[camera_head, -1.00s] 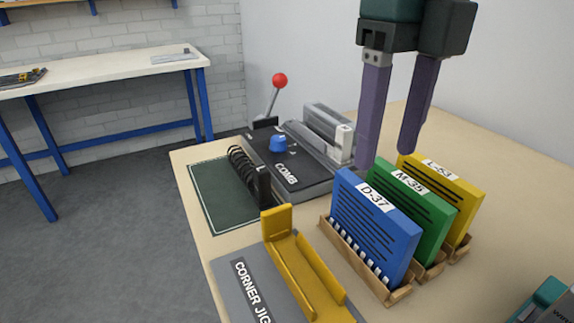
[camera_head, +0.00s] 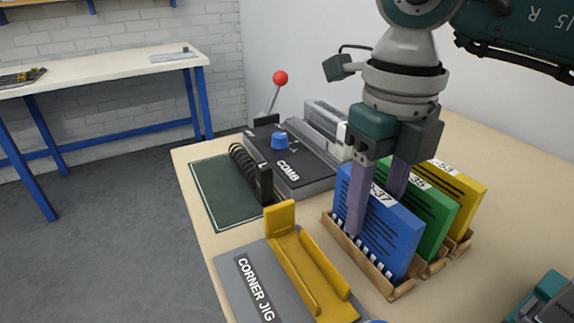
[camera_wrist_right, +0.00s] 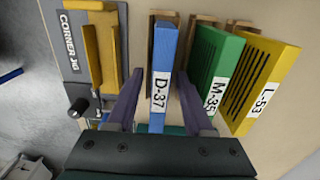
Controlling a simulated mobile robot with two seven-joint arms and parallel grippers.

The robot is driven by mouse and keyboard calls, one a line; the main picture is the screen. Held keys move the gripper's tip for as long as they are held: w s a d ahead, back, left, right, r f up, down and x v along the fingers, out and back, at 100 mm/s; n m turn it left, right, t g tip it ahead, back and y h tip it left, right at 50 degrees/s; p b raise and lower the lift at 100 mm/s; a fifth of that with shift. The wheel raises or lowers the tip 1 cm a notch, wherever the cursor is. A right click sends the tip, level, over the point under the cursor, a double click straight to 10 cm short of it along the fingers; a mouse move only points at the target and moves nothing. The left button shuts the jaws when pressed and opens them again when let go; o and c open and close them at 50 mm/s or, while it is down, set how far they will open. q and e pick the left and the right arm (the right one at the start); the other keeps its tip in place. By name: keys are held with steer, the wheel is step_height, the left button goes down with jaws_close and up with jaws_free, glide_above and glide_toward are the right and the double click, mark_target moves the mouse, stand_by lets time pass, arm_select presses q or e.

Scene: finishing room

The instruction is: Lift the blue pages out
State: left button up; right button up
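The blue pages (camera_head: 385,239), labelled D-37, stand upright in the front slot of a wooden rack (camera_head: 361,262). My right gripper (camera_head: 372,215) has come down over them from above, with one purple finger in front of the blue block and the other behind it. In the right wrist view the blue pages (camera_wrist_right: 165,58) lie between the two open fingers of my right gripper (camera_wrist_right: 160,98), with a gap visible on both sides. The green pages (camera_head: 427,213) and yellow pages (camera_head: 462,199) stand behind in their own slots. My left gripper is out of view.
A yellow corner jig (camera_head: 306,268) on a grey plate is left of the rack. A teal-and-grey object (camera_head: 545,300) sits at the lower right.

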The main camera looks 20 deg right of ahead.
jaws_close()
steer(key=shift+r, duration=0.1)
stand_by(0.6)
